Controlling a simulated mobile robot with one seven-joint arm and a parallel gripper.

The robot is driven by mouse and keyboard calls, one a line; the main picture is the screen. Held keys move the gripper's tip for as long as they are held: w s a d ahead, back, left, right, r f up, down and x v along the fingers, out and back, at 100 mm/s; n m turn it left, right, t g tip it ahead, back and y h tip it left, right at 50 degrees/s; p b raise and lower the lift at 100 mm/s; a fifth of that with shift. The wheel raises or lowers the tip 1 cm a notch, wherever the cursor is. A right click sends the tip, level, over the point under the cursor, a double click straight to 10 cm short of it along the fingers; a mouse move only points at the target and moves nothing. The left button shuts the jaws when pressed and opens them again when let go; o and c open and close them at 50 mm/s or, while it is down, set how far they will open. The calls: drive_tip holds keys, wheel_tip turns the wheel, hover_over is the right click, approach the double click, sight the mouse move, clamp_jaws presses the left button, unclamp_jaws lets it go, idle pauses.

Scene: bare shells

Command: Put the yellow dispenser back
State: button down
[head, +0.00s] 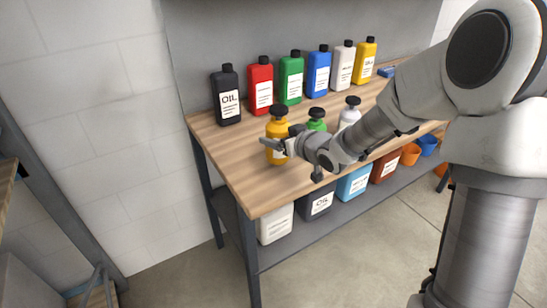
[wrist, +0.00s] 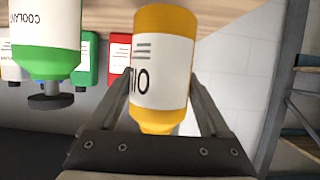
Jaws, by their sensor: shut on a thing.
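The yellow dispenser (head: 277,128) has a black pump top and a white label. It is at the left of the workbench, in front of the row of bottles. My gripper (head: 276,146) is shut around its body from the front. In the wrist view the yellow dispenser (wrist: 163,60) shows upside down between the two fingers of my gripper (wrist: 163,95), its label partly reading "OIL". Its pump is out of that view. Whether its base touches the bench top (head: 235,150) I cannot tell.
A green dispenser (head: 316,121) and a white dispenser (head: 349,113) stand to its right; the green one (wrist: 45,40) also shows in the wrist view. Behind stand several bottles, including a black one (head: 227,100) and a red one (head: 261,88). The bench's front left is clear.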

sight(274, 151)
drive_tip(key=shift+a+f, duration=0.3)
drive_tip(key=shift+a, duration=0.35)
drive_tip(key=shift+f+b, duration=0.6)
drive_tip(key=shift+f, duration=1.35)
drive_tip(key=shift+f, duration=0.15)
unclamp_jaws()
drive_tip(key=shift+r, duration=0.2)
drive_tip(key=p+v, duration=0.2)
drive_tip(key=v, duration=1)
